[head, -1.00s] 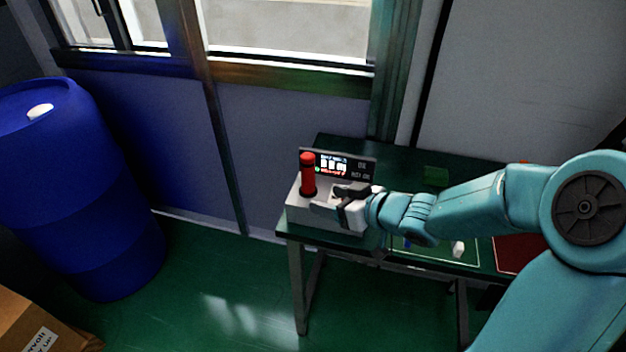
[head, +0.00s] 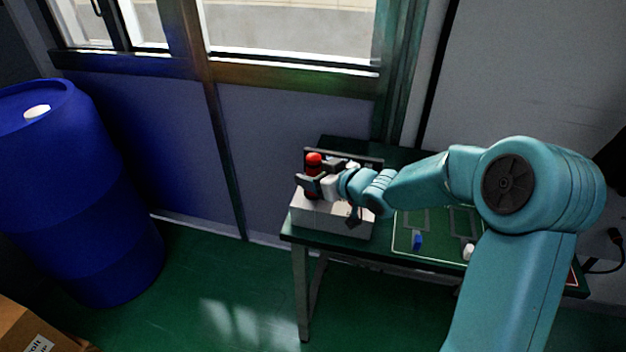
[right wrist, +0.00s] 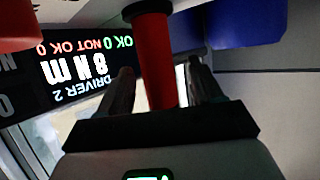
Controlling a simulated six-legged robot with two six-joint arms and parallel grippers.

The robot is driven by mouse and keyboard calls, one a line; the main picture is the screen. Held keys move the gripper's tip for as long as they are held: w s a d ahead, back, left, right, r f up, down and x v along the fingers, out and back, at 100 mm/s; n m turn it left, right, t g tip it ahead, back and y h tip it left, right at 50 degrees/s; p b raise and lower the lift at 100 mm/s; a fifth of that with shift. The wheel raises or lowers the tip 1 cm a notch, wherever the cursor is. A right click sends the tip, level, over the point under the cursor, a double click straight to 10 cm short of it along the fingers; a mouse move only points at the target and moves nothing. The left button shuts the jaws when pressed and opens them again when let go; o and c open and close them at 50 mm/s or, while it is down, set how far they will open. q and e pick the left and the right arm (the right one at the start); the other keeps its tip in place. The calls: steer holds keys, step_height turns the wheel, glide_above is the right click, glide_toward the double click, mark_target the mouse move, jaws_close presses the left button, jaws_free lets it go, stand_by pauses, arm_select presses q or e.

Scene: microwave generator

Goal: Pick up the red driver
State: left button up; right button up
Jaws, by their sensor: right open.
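The red driver (head: 313,159) stands upright in the light grey station (head: 315,213) at the table's left end. My right gripper (head: 317,174) is at the driver, reaching in from the right, with its jaws open. In the right wrist view, the driver's red shaft (right wrist: 153,62) with a dark band runs between my two dark fingers (right wrist: 162,88). My left gripper is not in view.
A dark display (right wrist: 75,70) reading "DRIVER 2" and "8 Nm" stands close behind the driver. The green table (head: 345,247) also carries a marked mat with a blue piece (head: 417,242) and a white piece (head: 468,252). A blue barrel (head: 75,190) stands left; floor between is clear.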

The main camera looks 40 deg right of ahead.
steer(key=x, duration=0.2)
steer(key=shift+w+f, duration=0.15)
steer(key=shift+w, duration=0.25)
steer(key=c, duration=1.2)
steer(key=shift+o, duration=0.3)
